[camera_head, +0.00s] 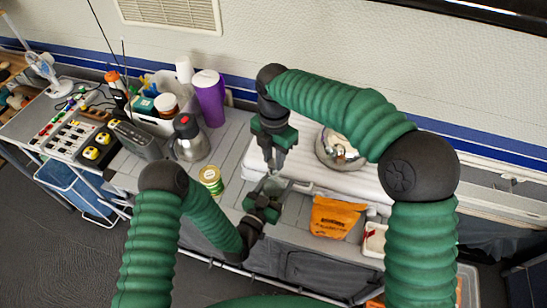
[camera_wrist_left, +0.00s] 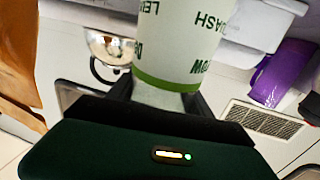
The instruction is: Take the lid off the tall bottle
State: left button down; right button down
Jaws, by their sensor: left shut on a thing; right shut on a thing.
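The tall bottle (camera_wrist_left: 185,45) is white with green lettering and a green band, large in the left wrist view. My left gripper (camera_head: 270,190) is shut on it, one dark finger on each side of its end near the green band. My right gripper (camera_head: 273,169) comes from above, pointing down just over the left one. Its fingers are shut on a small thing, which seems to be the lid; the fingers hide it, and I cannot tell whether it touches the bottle.
A metal flask (camera_head: 190,145), a purple cup (camera_head: 210,100) and a yellow-green can (camera_head: 211,178) stand left of the grippers. A metal bowl (camera_head: 337,152) sits behind, to the right. Some grey counter near the can is clear.

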aim_at(274, 161)
jog(key=shift+r, duration=2)
pick_arm(q)
jog(key=shift+c, duration=1.6)
grip_release()
